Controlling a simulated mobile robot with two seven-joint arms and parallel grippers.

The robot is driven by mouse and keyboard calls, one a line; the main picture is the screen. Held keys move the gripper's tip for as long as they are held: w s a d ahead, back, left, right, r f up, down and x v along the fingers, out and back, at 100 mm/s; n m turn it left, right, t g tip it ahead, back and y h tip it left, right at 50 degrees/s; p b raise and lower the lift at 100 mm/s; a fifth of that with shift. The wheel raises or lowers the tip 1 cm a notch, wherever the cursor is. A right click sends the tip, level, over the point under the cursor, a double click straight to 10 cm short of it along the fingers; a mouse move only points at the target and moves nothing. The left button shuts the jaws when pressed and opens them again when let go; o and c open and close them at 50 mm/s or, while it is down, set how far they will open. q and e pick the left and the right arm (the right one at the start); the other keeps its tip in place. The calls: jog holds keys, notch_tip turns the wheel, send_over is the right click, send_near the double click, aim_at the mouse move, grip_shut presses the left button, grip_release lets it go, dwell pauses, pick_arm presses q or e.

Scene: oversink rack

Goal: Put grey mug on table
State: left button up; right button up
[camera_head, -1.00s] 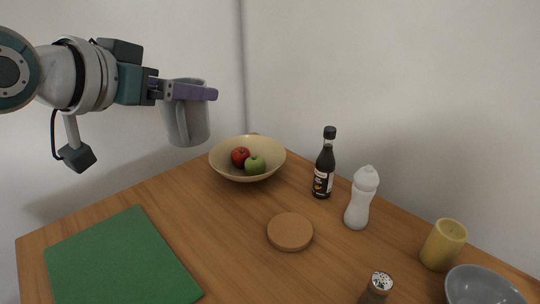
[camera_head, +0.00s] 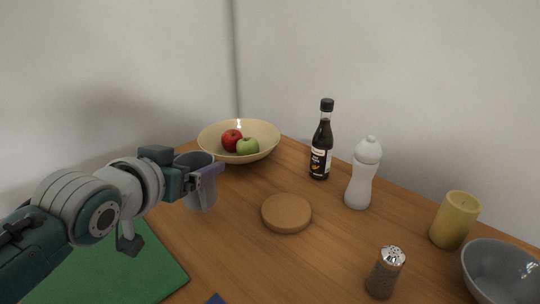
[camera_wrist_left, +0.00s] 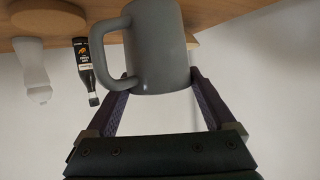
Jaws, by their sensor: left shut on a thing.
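The grey mug (camera_head: 201,196) is held by my left gripper (camera_head: 207,172) on the left side of the head view, near the bowl and the green board. It looks upright there, and I cannot tell whether its base touches the wooden table (camera_head: 235,245). In the left wrist view the mug (camera_wrist_left: 160,50) sits between the two purple fingers of the gripper (camera_wrist_left: 160,92), with its handle on the left. The gripper is shut on the mug. My right gripper is not in view.
A bowl (camera_head: 260,143) with a red and a green apple stands behind the mug. A cork disc (camera_head: 286,212) lies to its right. A dark bottle (camera_head: 321,150), white bottle (camera_head: 362,178), pepper shaker (camera_head: 383,275), yellow candle (camera_head: 454,222) and grey bowl (camera_head: 490,272) stand further right. A green board (camera_head: 75,275) lies front left.

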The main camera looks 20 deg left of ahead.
pick_arm(q)
jog(key=shift+f+b, duration=0.8)
jog(key=shift+f, duration=1.1)
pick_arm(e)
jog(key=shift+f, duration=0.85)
pick_arm(q)
jog(key=shift+f, duration=0.15)
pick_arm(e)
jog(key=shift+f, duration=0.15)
pick_arm(q)
jog(key=o, duration=1.3)
